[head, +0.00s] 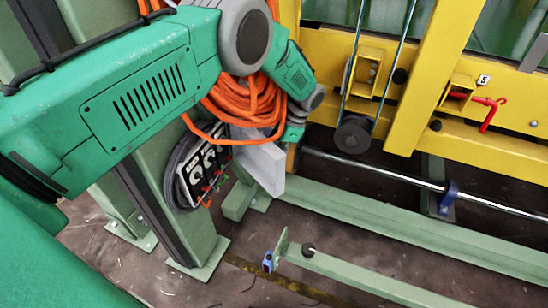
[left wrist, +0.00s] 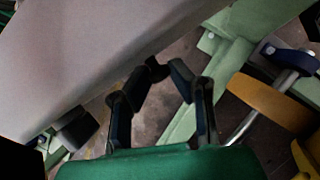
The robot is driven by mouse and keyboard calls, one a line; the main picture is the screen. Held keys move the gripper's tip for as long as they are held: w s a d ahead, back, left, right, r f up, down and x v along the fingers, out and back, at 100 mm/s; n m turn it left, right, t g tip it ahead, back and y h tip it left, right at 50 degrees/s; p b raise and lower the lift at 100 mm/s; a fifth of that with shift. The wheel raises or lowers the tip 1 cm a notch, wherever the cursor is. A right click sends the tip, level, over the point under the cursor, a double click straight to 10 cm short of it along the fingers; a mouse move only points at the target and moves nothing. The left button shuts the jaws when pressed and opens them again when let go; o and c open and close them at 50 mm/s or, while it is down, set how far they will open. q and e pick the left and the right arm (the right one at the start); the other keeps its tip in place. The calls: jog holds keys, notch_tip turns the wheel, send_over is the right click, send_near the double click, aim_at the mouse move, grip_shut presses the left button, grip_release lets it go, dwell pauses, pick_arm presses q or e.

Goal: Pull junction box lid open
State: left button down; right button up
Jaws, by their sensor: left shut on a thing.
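The junction box lid (head: 262,163) is a light grey panel. It stands swung out from the dark panel with dials and coloured plugs (head: 205,172), which shows to its left. In the left wrist view the lid (left wrist: 90,50) is a large grey surface filling the upper left. My left gripper (left wrist: 160,72) has its dark fingers closed together at the lid's edge. The exact contact is dark and hard to make out. In the head view my left wrist is beside the lid's right side, and the fingers are hidden. My right gripper is out of view.
A coil of orange cable (head: 245,105) hangs above the lid. A yellow frame (head: 480,140) with a red handle (head: 488,112) stands at the right. A metal rod (head: 385,172) and a green floor beam (head: 400,220) run along below it. Green posts stand at the left.

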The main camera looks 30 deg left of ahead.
pick_arm(q)
jog(key=shift+w+a+r, duration=0.15)
jog(key=shift+w+r, duration=0.15)
jog(key=shift+w, duration=0.05)
jog(key=shift+a, duration=0.1)
jog(key=c, duration=1.4)
grip_release()
jog(key=shift+s, duration=0.2)
jog(key=shift+f, duration=0.2)
jog(key=shift+s, duration=0.1)
